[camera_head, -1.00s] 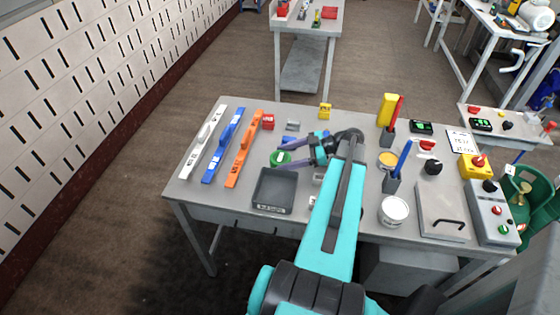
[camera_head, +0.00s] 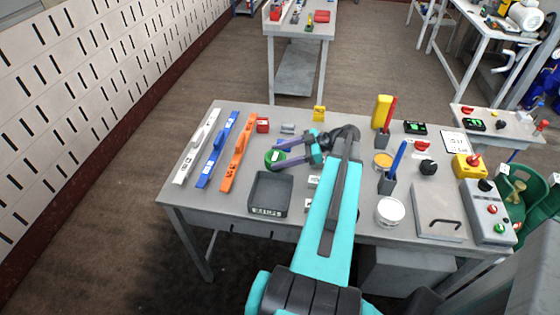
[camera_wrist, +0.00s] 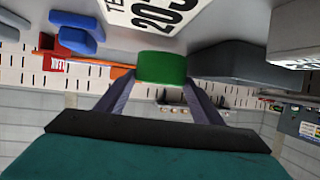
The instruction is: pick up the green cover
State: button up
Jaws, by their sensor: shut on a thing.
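The green cover (camera_head: 274,158) is a small round green piece over the worktable, behind the dark grey tray. My gripper (camera_head: 276,157) reaches it from the right, with its two dark fingers around it. In the wrist view the green cover (camera_wrist: 162,67) sits between the fingertips of my gripper (camera_wrist: 162,80), which is shut on it. I cannot tell how far it is above the table.
The dark grey tray (camera_head: 257,206) stands just in front. Orange (camera_head: 232,172), blue (camera_head: 212,168) and white (camera_head: 190,165) bars lie at the left. A red block (camera_head: 263,125) is behind. Pen holders and a white can (camera_head: 390,211) stand at the right.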

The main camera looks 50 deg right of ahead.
aim_at(280, 156)
jog(key=shift+r+b, duration=1)
jog(key=shift+r, duration=2.9)
